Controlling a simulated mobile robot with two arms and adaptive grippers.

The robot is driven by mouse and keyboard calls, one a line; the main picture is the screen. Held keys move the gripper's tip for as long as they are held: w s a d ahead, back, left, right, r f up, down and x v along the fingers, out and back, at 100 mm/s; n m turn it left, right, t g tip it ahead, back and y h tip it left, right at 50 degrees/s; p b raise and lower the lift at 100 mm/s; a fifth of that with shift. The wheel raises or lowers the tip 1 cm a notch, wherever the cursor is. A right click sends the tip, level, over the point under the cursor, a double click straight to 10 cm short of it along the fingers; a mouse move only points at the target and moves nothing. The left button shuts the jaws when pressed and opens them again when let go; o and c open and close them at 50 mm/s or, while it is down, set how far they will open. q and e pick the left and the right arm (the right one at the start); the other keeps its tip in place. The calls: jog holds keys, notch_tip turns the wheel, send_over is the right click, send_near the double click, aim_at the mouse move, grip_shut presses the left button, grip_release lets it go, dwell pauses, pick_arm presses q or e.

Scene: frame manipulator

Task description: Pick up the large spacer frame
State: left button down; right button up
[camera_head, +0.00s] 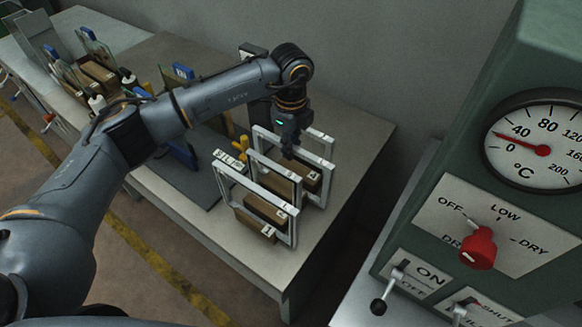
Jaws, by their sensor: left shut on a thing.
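Several pale, square spacer frames stand upright close together near the front right of the bench. A front frame (229,171) is nearest to me, and a rear frame (327,166) stands behind it to the right. My left gripper (289,152) points down and is shut on the top bar of a frame in the rear part of the group. The arm and gripper cover part of that bar, and the overlapping frames make it hard to tell their sizes apart. I cannot see a clear gap under the held frame. My right gripper is not in view.
Brown blocks (262,211) lie among the frames. A yellow piece (240,146) and a dark mat (190,180) lie to their left. A green control cabinet (411,226) with a dial stands at the right. The bench's front right corner is clear.

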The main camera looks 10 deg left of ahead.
pick_arm(q)
jog(key=shift+w+r+b, duration=0.1)
jog(key=shift+r+b, duration=0.25)
jog(key=shift+r, duration=0.25)
notch_tip(320, 180, up, 8)
jog(key=b, duration=0.2)
jog(key=shift+f+b, duration=0.2)
jog(key=shift+b, duration=0.15)
jog(key=shift+r, duration=0.7)
notch_tip(320, 180, up, 10)
jog(key=p, duration=0.6)
jog(key=shift+r, duration=0.25)
jog(key=shift+f, duration=0.15)
